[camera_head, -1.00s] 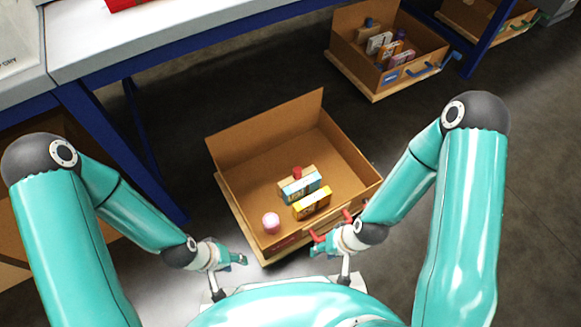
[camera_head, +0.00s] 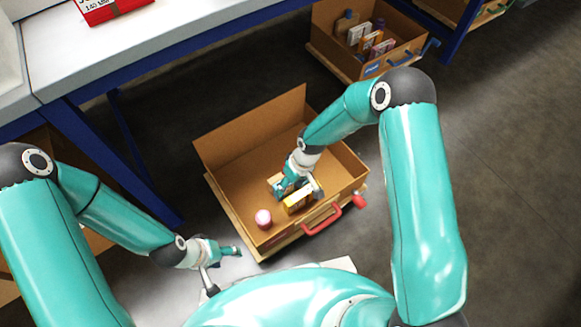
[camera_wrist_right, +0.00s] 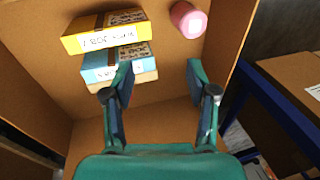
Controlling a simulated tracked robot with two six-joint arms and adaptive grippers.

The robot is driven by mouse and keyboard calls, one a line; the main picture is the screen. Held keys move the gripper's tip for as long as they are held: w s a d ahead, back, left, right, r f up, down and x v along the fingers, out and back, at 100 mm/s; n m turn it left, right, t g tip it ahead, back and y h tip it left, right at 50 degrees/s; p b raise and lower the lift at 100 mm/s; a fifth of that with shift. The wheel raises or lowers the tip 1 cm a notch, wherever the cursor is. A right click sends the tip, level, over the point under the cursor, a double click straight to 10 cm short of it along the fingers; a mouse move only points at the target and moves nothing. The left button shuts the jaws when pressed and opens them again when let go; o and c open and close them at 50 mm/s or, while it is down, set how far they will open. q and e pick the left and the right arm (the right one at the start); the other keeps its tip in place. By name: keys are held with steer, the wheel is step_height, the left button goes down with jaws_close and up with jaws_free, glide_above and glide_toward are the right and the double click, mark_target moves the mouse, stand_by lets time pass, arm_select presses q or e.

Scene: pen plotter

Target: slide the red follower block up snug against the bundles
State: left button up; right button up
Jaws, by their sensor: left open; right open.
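A yellow box (camera_head: 298,203) stands in the open cardboard box, beside a blue box (camera_wrist_right: 108,64) that my right arm mostly hides in the head view. A tan block (camera_wrist_right: 122,82) lies against the blue box's other side. My right gripper (camera_head: 287,187) is down in the box at these things. In the wrist view it (camera_wrist_right: 160,72) is open and empty, one finger close to the blue box. My left gripper (camera_head: 232,251) is open and empty outside the box.
The cardboard box (camera_head: 232,195) has a raised back flap and a red handle (camera_head: 322,221). A pink cylinder (camera_head: 264,218) stands in its front left corner. A red piece (camera_head: 360,198) shows by the front right corner. Another filled box (camera_head: 385,62) stands behind.

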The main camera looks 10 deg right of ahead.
steer(key=w+d+r+n+h+p, duration=0.1)
steer(key=w+d+r+n+h, duration=0.15)
steer(key=w+r, duration=0.6)
step_height(320, 180, down, 18)
steer(key=w+b, duration=0.1)
steer(key=b, duration=0.3)
steer(key=shift+w+a+f+b, duration=0.2)
steer(key=shift+w+a+b, duration=0.1)
steer(key=shift+a+b, duration=0.1)
steer(key=shift+a, duration=0.1)
jaws_close()
